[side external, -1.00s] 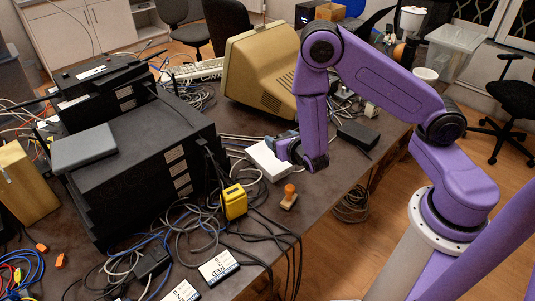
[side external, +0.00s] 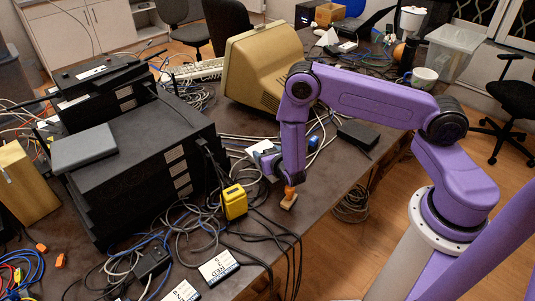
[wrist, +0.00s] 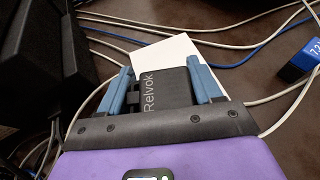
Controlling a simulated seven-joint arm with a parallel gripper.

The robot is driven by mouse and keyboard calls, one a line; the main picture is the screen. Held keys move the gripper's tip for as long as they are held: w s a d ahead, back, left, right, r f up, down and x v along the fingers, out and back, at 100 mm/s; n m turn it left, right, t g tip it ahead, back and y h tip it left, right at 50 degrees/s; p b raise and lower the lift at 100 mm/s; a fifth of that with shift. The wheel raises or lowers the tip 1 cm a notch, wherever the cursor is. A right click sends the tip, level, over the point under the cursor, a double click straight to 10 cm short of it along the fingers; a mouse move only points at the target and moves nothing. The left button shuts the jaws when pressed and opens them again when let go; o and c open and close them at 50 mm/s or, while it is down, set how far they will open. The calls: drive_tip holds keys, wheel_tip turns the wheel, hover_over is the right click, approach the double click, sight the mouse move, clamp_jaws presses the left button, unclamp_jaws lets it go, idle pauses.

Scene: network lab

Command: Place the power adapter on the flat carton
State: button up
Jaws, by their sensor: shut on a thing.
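My gripper (wrist: 150,88) is shut on a black power adapter (wrist: 150,90) marked "Relvok", with a blue finger on either side of it. A flat white carton (wrist: 180,52) shows just beyond and behind the adapter in the wrist view, partly covered by it. In the side view, a corner of the white carton (side external: 260,147) shows beside my gripper (side external: 265,163), and my arm hides much of the rest. I cannot tell whether the adapter touches the carton.
A yellow device (side external: 234,202) and an orange-handled stamp (side external: 289,198) stand near the gripper. The beige monitor (side external: 262,70) is behind. Black rack units (side external: 140,160) stand to the left. Cables cross the table. A blue box (wrist: 303,62) lies at right.

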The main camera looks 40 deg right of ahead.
drive_tip(key=shift+f, duration=0.15)
drive_tip(key=o, duration=1.2)
drive_tip(key=shift+c, duration=0.2)
